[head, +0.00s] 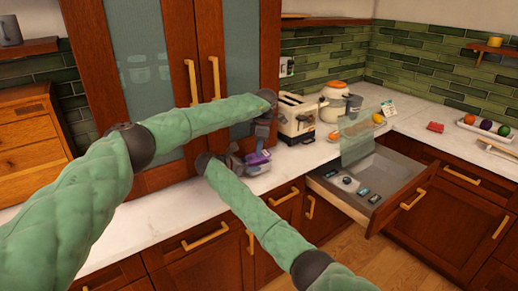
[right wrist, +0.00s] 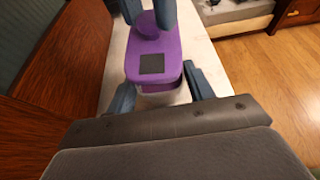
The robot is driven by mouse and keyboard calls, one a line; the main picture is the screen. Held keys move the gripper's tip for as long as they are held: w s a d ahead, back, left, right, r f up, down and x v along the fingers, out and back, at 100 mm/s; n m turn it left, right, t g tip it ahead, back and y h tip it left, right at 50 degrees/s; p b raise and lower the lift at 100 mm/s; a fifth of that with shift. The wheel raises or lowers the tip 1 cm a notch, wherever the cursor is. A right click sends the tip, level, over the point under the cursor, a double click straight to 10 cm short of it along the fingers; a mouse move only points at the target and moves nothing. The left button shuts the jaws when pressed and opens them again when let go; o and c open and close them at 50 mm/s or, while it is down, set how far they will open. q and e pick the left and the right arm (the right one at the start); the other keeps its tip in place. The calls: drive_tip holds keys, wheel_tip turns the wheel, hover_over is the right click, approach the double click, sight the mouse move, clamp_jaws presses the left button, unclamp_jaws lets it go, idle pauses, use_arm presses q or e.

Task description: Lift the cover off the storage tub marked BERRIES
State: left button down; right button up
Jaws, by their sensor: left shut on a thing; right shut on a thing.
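A small storage tub with a purple cover (head: 258,158) stands on the white counter, in front of the tall cabinet. In the right wrist view the purple cover (right wrist: 168,82) has a raised round part and a dark square patch, and the pale tub body (right wrist: 165,99) shows below it. I cannot read any marking. My left gripper (head: 262,145) comes down from above and is shut on the cover's raised part; its blue fingers also show in the right wrist view (right wrist: 148,14). My right gripper (right wrist: 160,88) is shut on the tub, one finger on each side.
A toaster (head: 296,116) and a white cooker (head: 337,100) stand behind and right of the tub. An open drawer (head: 372,190) with small items juts out at the right. The tall cabinet (head: 140,60) rises close behind. Counter left of the tub is clear.

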use_arm(q)
drive_tip(key=shift+r, duration=1.95)
use_arm(e)
drive_tip(key=o, duration=1.5)
drive_tip(key=shift+s+a, duration=0.1)
